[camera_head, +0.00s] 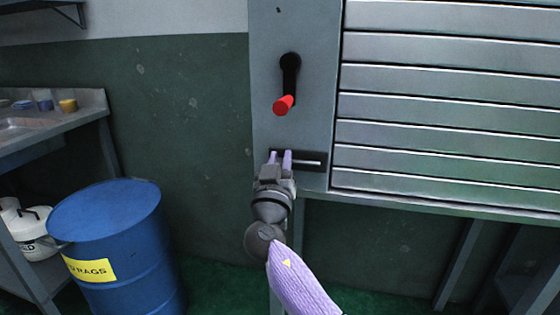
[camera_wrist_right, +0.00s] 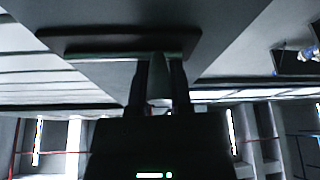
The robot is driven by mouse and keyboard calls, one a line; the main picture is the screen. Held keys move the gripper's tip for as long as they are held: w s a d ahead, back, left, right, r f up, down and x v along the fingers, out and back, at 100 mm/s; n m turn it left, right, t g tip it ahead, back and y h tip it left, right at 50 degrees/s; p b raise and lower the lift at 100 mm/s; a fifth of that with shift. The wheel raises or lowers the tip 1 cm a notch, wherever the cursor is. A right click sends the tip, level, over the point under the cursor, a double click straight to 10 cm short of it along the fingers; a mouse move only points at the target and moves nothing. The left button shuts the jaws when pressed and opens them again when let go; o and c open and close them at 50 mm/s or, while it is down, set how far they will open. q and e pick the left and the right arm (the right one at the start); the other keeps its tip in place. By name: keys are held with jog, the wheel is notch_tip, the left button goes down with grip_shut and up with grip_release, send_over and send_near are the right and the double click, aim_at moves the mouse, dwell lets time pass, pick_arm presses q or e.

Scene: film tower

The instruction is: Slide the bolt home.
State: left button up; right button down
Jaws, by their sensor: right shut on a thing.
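The bolt (camera_head: 308,163) is a thin light bar on a dark backing plate (camera_head: 318,154), low on the grey metal panel left of the slatted shutter. The fingers hide part of the knob and of the plate's left end. My left gripper is not in view.
A black lever with a red handle (camera_head: 284,104) sits on the panel above the bolt. The slatted shutter (camera_head: 440,95) fills the right. A blue drum (camera_head: 110,230) and a bench with a sink (camera_head: 50,125) stand at left. The floor between drum and panel looks clear.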

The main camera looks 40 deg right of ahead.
aim_at(300, 151)
jog(key=shift+s+d, duration=1.15)
jog(key=shift+s, duration=0.2)
jog(key=c, duration=0.5)
grip_release()
jog(key=shift+c, duration=0.2)
jog(key=v, duration=1)
jog(key=shift+f, duration=0.1)
